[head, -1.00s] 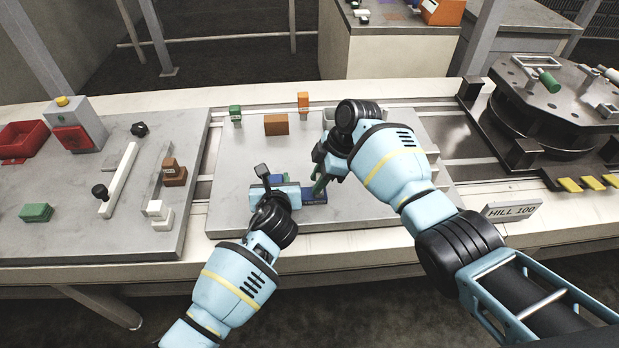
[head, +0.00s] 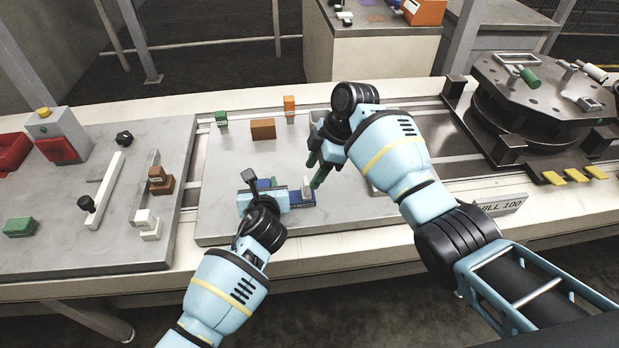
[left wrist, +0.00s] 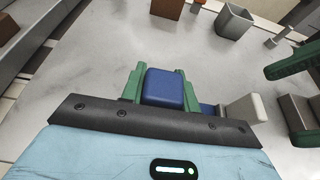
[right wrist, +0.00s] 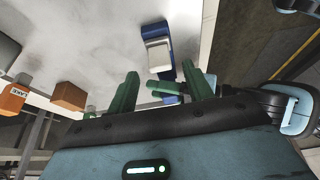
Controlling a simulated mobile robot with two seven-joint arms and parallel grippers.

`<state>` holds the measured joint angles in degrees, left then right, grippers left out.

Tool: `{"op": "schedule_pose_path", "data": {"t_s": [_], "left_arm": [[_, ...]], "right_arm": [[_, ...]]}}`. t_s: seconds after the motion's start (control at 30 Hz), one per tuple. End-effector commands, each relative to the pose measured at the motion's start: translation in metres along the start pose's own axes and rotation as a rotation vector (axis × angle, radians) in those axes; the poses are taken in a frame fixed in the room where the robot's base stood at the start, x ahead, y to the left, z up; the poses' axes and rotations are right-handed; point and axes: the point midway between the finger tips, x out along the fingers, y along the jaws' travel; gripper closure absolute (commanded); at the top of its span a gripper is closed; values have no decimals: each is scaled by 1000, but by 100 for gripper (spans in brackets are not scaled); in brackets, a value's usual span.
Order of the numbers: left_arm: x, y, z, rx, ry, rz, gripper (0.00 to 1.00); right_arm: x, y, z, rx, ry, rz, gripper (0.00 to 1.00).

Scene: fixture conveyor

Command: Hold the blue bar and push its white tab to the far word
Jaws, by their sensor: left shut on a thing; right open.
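The blue bar (head: 300,204) lies across the grey board, with a white tab (head: 307,190) near its right end. Lettering on the bar is too small to read. My left gripper (head: 267,197) is shut on the bar's left part; in the left wrist view its green fingers clasp the bar's blue end block (left wrist: 163,88). The tab also shows in that view (left wrist: 245,108), right of the fingers. My right gripper (head: 317,178) is open and empty, just right of the tab and apart from it. In the right wrist view the tab (right wrist: 158,56) lies beyond the open fingers.
A green block (head: 221,119), a brown block (head: 263,130) and an orange labelled block (head: 290,106) stand at the board's back. A dark turntable (head: 545,100) stands at right. The board's front is clear.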

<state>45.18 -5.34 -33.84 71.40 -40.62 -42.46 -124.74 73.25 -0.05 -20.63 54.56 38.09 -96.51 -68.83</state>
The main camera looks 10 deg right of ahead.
Motion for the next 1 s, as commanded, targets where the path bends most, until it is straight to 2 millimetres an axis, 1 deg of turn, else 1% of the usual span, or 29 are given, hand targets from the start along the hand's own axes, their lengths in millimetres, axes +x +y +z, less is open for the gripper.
{"op": "schedule_pose_path", "data": {"t_s": [0.03, 0.2, 0.3, 0.4, 0.6, 0.9, 0.93, 1.0], "left_arm": [[1, 3, -7, 4, 12, 6, 100], [1, 3, -7, 4, 12, 6, 100], [1, 3, -7, 4, 12, 6, 100], [1, 3, -7, 4, 12, 6, 100], [1, 2, -7, 4, 11, 6, 100], [1, 2, -7, 3, 11, 6, 100], [1, 2, -7, 3, 11, 6, 68], [1, 2, -6, 3, 11, 5, 59]], "right_arm": [[-11, 1, 1, 0, 0, 4, 49], [-43, 1, 1, 0, 0, 4, 49], [-58, 0, 0, 0, 1, 3, 49], [-68, 0, 1, 1, -1, 1, 49], [-76, 0, 1, 1, 0, 0, 49], [-76, 0, 1, 1, 0, 0, 49], [-76, 0, 1, 1, 0, 0, 49], [-76, 0, 1, 1, 0, 0, 49]]}}
